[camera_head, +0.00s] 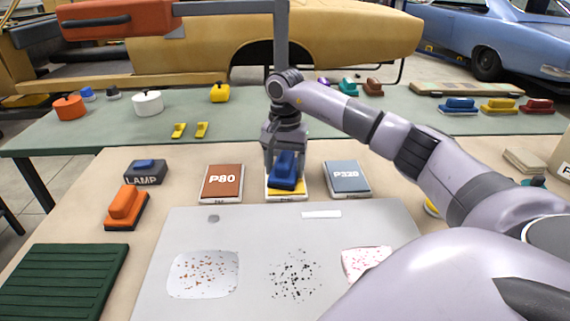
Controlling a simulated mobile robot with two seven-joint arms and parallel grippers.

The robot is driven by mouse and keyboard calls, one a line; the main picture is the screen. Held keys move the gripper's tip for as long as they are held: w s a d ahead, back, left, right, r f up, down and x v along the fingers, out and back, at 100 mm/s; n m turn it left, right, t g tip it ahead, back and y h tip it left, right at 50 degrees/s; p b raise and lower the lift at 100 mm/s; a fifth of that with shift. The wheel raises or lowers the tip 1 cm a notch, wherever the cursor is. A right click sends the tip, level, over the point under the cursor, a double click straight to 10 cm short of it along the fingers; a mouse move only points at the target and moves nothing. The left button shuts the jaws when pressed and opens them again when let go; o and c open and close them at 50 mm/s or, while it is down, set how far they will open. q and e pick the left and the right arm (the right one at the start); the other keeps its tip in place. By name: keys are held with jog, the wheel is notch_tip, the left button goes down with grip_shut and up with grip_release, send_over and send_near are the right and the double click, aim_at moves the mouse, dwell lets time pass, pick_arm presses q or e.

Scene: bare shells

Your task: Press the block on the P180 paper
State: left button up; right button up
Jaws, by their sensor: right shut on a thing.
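A blue block (286,168) is in my right gripper (285,160), which is shut on it from above. The block is over a yellow-topped paper pad (288,194) in the middle of three pads, and seems to rest on it or just above it. The block and gripper cover most of that pad, so its label is hidden. To its left lies a brown pad marked P80 (222,183). To its right lies a grey-blue pad marked P320 (347,178). My left gripper is not in view.
An orange block (126,206) and a LAMP box (146,173) stand at the left. A grey panel (225,230) with speckled patches lies in front, with a green ribbed mat (68,285) beside it. My right arm spans the right side.

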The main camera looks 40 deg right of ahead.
aim_at(285, 158)
jog(key=shift+f, duration=0.2)
dwell(1.1)
dwell(0.5)
notch_tip(285, 158, up, 7)
jog(key=p, duration=0.6)
jog(key=shift+r+p, duration=0.1)
jog(key=shift+p, duration=0.2)
dwell(0.5)
